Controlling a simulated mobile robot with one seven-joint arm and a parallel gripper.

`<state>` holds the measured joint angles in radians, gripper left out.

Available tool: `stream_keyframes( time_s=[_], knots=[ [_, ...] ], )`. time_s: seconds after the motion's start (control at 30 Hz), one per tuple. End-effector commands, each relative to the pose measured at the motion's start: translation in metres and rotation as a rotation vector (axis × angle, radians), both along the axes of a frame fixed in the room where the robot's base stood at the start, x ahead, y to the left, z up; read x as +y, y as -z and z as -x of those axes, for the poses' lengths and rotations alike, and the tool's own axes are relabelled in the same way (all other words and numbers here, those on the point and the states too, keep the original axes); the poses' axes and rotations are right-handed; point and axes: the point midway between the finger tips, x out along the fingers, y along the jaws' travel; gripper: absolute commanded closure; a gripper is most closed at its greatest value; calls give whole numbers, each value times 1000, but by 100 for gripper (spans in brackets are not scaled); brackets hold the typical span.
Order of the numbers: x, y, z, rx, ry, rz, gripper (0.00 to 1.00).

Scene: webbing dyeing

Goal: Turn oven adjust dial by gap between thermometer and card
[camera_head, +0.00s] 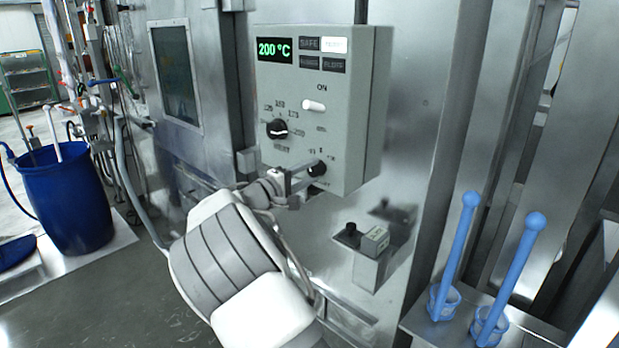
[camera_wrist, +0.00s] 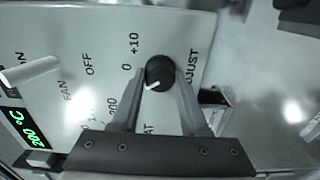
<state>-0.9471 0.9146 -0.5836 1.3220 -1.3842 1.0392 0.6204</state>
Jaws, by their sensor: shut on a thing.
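The oven control box (camera_head: 268,75) has a green display (camera_head: 275,49) reading 200 °C. Its black adjust dial (camera_head: 317,169) is at the lower right of the panel. In the wrist view the adjust dial (camera_wrist: 159,72) has a white pointer facing lower left, with "0" and "+10" to its left and "ADJUST" to its right. My gripper (camera_wrist: 160,78) is shut on the dial, one finger on each side. A small bracket (camera_head: 376,268) below the box carries a black piece and a small lettered block (camera_head: 376,239); I cannot tell whether these are the thermometer and card.
A larger black heat dial (camera_head: 277,129) and a white switch (camera_head: 314,105) sit above my gripper on the panel. Two blue rods (camera_head: 456,255) stand in holders at the right. A blue barrel (camera_head: 65,200) stands at the left. The floor between is open.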

Motion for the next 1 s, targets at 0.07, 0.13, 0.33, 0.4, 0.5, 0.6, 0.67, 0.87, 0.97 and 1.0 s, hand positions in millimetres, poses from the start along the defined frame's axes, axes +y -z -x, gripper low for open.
stream_keyframes(
  time_s=[0.07,0.13,0.33,0.4,0.5,0.6,0.67,0.87,0.97,1.0],
  knots=[
    [0,1,0,24,0,31,100],
    [0,1,0,44,0,55,100],
    [0,0,0,77,0,97,100],
    [0,0,0,82,0,103,100],
    [0,0,0,86,0,109,100],
    [0,0,0,87,0,110,100],
    [0,0,0,87,0,110,100],
    [0,0,0,87,0,110,49],
    [0,0,0,87,0,110,31],
    [0,0,0,87,0,110,26]
  ],
)
